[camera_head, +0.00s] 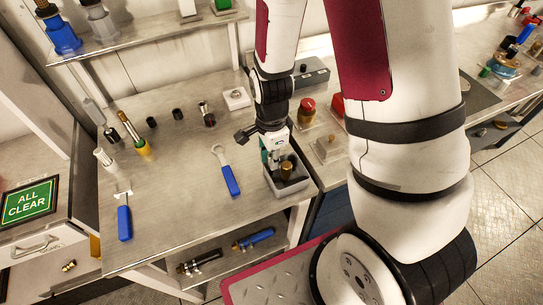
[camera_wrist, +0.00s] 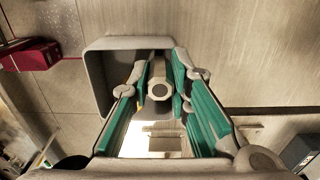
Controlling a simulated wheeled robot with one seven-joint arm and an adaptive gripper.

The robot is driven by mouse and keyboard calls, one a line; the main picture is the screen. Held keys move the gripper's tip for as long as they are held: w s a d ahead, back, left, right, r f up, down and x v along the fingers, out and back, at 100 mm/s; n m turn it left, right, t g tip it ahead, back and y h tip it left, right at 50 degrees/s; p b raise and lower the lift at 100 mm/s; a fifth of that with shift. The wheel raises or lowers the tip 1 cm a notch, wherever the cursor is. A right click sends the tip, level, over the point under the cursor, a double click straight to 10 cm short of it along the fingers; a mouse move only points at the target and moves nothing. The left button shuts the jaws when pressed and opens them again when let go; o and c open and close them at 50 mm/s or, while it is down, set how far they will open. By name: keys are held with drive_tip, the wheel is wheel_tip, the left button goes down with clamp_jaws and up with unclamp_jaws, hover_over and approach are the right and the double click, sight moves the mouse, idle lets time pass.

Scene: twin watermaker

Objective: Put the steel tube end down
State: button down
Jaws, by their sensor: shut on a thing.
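The steel tube end (camera_wrist: 158,88) is a pale grey metal piece with a round dark end, seen almost end-on in the wrist view. My gripper (camera_wrist: 160,80) has its green-padded fingers shut on it, one on each side. In the head view my gripper (camera_head: 275,158) points down at a small grey tray (camera_head: 291,192) on the bench's right corner. The tray's wall (camera_wrist: 98,75) surrounds the tube end's upper part in the wrist view. I cannot tell whether the tube end touches the tray floor. In the head view the fingers mostly hide it.
A brassy dark cylinder (camera_head: 286,170) shows at the tray, beside my gripper. A blue-handled wrench (camera_head: 229,178) lies left of the tray. Another blue-handled tool (camera_head: 124,220) lies farther left. Small dark fittings (camera_head: 178,114) stand toward the back.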

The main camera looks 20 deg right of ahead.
drive_tip(key=shift+f, duration=0.15)
drive_tip(key=c, duration=1.5)
unclamp_jaws()
drive_tip(key=s+r+n+t, duration=0.15)
drive_tip(key=r+n, duration=0.25)
drive_tip(key=r, duration=0.8)
drive_tip(key=s+r+n+t, duration=0.15)
drive_tip(key=r+n, duration=0.35)
drive_tip(key=r, duration=0.8)
drive_tip(key=s+r+n+t, duration=0.1)
drive_tip(key=s+r+n, duration=0.1)
drive_tip(key=s+n, duration=0.1)
drive_tip(key=s+r+n, duration=0.2)
drive_tip(key=r+n, duration=0.1)
drive_tip(key=s+d+r+n+t, duration=0.1)
drive_tip(key=s+r+n, duration=0.1)
drive_tip(key=s+n, duration=0.1)
drive_tip(key=shift+s+r+t, duration=0.3)
drive_tip(key=shift+s+r, duration=0.05)
